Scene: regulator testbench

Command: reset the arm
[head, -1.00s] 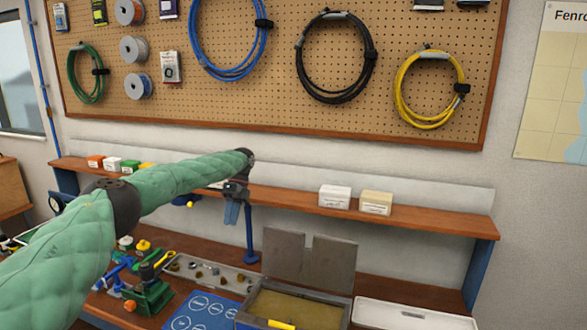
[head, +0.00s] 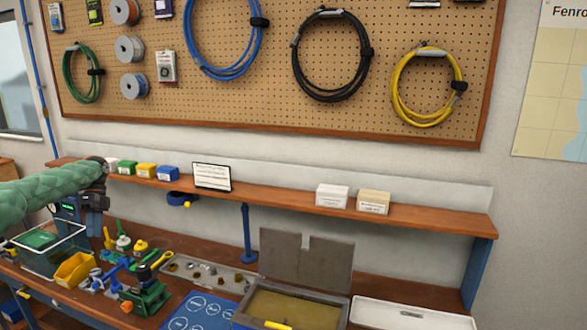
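My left arm, in a green padded sleeve, comes in from the left edge in the head view. Its dark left gripper (head: 94,212) points down at the left end of the bench, in front of the shelf. The gripper is small and dark against a dark device (head: 68,209), so I cannot tell whether its fingers are open or shut. I see nothing clearly held in it. My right gripper is out of view.
The bench holds a glass-sided box (head: 48,252), a yellow bin (head: 74,270), a green fixture (head: 146,298), a blue mat (head: 201,312), an open grey case (head: 342,310) and a white tray (head: 410,317). A shelf (head: 270,203) with small boxes runs behind.

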